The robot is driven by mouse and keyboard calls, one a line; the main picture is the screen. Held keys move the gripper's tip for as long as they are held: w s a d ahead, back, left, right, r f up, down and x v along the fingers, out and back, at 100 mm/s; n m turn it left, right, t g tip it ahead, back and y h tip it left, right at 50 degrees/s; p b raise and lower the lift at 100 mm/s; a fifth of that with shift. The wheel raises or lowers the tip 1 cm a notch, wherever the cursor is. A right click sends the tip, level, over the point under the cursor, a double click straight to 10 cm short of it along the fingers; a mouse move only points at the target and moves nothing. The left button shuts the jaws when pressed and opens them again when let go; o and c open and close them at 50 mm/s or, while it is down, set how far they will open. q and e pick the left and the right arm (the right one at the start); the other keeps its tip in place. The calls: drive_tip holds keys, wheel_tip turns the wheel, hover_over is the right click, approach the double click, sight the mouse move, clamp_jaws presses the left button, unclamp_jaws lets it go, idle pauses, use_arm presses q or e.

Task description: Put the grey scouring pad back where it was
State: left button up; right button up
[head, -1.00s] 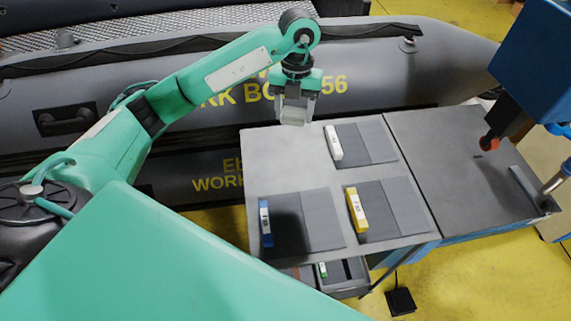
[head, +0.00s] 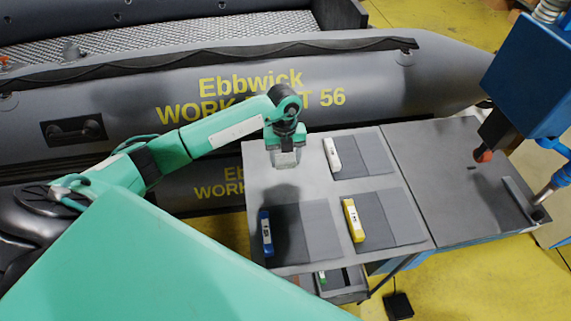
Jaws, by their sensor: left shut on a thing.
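My left gripper (head: 287,160) comes in from the left and points down over the far left part of the grey worktop. It is shut on a light grey piece, which I take to be the grey scouring pad; the fingers hide much of it. The gripper appears above the surface, with a dark shadow on the worktop (head: 258,172) below. Three dark grey mats lie there: a far one (head: 365,156) with a white labelled block (head: 332,155), a near right one (head: 395,217) with a yellow block (head: 354,220), and a near left one (head: 310,232) with a blue block (head: 266,234). My right gripper is not in view.
An open drawer (head: 345,286) under the worktop's front holds a small green-marked item. A blue machine (head: 540,85) stands at the right above a darker tabletop (head: 440,170). A grey inflatable boat (head: 400,75) lies close behind the worktop.

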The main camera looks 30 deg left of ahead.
sight(285, 175)
use_arm(q)
drive_tip(key=shift+f, duration=0.75)
wheel_tip(285, 175, down, 4)
drive_tip(key=shift+r+p, duration=0.25)
drive_tip(key=shift+p, duration=0.45)
drive_tip(key=shift+f, duration=0.3)
drive_tip(key=shift+f, duration=0.2)
drive_tip(key=o, duration=1)
